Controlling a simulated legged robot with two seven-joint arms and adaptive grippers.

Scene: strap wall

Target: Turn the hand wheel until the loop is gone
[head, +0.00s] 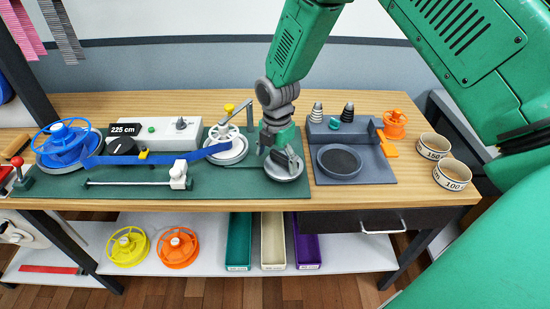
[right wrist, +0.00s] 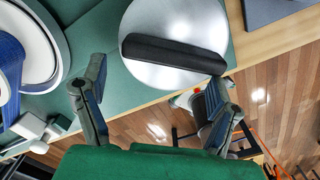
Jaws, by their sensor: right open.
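A round grey wheel (head: 285,172) with a dark bar across its face sits on the green base plate at its right end. In the right wrist view the wheel (right wrist: 165,80) is a silver disc and its dark bar (right wrist: 172,52) lies at a slant. My right gripper (head: 281,155) is open just above it, a finger on either side of the view. Contact cannot be told. A blue strap (head: 150,158) runs from the blue reel (head: 66,147) to the white spoked reel (head: 226,148). Its far end is partly hidden. I cannot make out a clear loop. My left gripper is not in view.
A yellow-tipped post (head: 229,107) and a grey bracket rise close left of my gripper. A grey tray (head: 345,160) with a dark round pad and cones stands right. Coloured bins (head: 273,240) are on the shelf below.

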